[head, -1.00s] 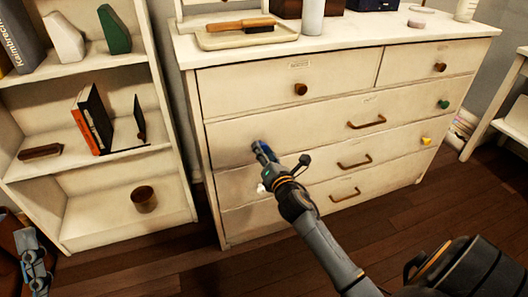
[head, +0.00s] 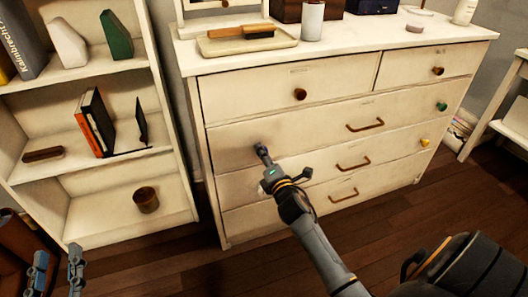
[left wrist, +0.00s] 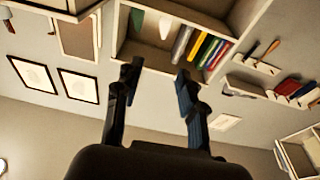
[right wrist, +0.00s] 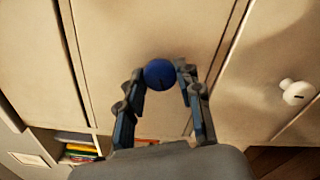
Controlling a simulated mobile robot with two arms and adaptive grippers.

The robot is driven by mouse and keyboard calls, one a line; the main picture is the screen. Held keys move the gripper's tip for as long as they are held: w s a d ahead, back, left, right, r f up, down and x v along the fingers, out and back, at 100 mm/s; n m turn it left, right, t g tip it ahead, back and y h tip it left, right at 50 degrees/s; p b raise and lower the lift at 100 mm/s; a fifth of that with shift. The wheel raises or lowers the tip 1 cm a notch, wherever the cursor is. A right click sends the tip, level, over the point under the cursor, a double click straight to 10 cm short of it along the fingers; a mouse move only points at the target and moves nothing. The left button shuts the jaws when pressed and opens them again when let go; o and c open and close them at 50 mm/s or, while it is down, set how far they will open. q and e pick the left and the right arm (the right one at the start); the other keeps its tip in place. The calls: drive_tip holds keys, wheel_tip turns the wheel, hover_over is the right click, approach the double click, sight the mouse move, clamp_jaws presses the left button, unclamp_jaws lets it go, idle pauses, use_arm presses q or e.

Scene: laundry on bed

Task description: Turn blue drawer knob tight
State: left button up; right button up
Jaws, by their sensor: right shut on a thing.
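The blue knob (right wrist: 159,73) shows between my right gripper's fingertips in the right wrist view, on the front of a cream drawer. My right gripper (head: 262,152) is shut on it at the left side of the dresser's upper wide drawer. In the head view the fingers mostly hide the knob. Whether the knob is tight cannot be seen. My left gripper (head: 56,262) is low at the left edge of the head view, away from the dresser. Its fingers are apart and empty, as the left wrist view (left wrist: 157,75) also shows.
A white knob (right wrist: 297,92) sits on the neighbouring drawer. Green (head: 442,106) and yellow (head: 425,142) knobs are at the dresser's right. A tray with a brush (head: 241,32) lies on top. An open bookcase (head: 70,167) stands left of the dresser.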

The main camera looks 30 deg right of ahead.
use_arm(q)
drive_tip(key=s+a+f+g+y+p, duration=0.2)
drive_tip(key=s+a+f+g, duration=0.1)
drive_tip(key=s+f+g, duration=0.4)
drive_tip(key=s+a+f+g+y+p, duration=0.25)
drive_tip(key=f+g, duration=0.25)
drive_tip(key=f, duration=0.5)
drive_tip(key=s+a+g+p, duration=0.2)
drive_tip(key=s+g+p, duration=0.15)
drive_tip(key=s, duration=0.35)
wheel_tip(320, 180, down, 10)
drive_tip(key=w+g+p, duration=0.1)
drive_tip(key=p, duration=0.1)
drive_tip(key=shift+w+d+f+n+p, duration=0.2)
drive_tip(key=shift+w+d+n+p, duration=0.1)
drive_tip(key=shift+d+n, duration=0.1)
use_arm(e)
drive_tip(key=shift+m, duration=11.6)
drive_tip(key=o, duration=1.2)
drive_tip(key=shift+c, duration=0.2)
